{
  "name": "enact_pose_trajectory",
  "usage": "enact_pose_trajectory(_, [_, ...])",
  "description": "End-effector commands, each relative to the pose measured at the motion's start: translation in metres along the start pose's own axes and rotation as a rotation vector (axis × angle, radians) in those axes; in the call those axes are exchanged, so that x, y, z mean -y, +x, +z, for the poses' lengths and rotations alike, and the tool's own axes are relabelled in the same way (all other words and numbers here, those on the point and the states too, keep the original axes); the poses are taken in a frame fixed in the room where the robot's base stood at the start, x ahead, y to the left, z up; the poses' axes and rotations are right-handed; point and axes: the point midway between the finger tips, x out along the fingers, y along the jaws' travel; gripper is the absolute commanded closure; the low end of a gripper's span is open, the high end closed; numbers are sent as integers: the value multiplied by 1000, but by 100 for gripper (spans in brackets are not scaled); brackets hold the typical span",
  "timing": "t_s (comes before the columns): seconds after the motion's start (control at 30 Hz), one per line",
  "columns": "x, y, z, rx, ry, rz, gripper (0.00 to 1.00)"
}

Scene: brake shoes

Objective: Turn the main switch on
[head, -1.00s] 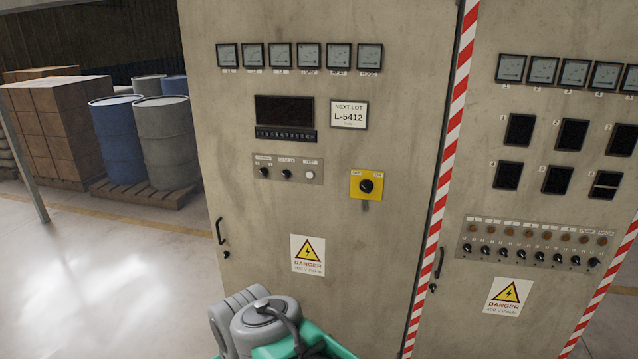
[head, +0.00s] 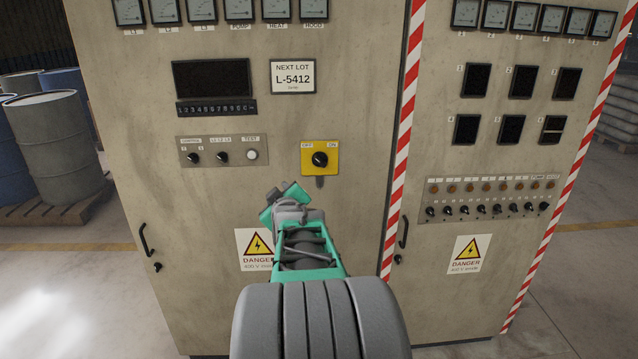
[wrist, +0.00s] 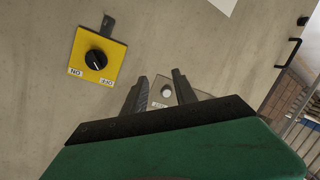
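The main switch is a black rotary knob (head: 320,159) on a yellow plate (head: 307,171) marked OFF at left and ON at right. It sits on the front of the left cabinet. In the wrist view the knob (wrist: 96,57) and plate appear turned over, at the upper left. I cannot tell for sure which mark the knob points to. My gripper shows in the wrist view (wrist: 160,80) with its two fingers apart and nothing between them. The fingers are to the side of the switch and not touching it. In the head view my arm hides most of the gripper.
A small panel (head: 222,151) with two black knobs and a white TEST button is left of the switch; its button shows beyond my fingers in the wrist view. A door handle (head: 147,240) juts out at left. Barrels (head: 52,143) stand on a pallet farther left.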

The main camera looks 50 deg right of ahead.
Motion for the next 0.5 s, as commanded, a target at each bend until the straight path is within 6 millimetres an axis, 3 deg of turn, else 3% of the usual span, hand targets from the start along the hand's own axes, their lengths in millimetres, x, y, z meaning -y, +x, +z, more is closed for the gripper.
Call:
enact_pose_trajectory(0.03, [-37,11,27,-20,-33,106,66])
enact_pose_trajectory(0.1, [-77,13,41,-45,-81,213,66])
enact_pose_trajectory(0.17, [-97,13,46,-57,-107,266,66])
enact_pose_trajectory(0.27, [-110,18,45,-65,-121,293,66])
enact_pose_trajectory(0.5, [-122,59,40,-63,-119,290,66])
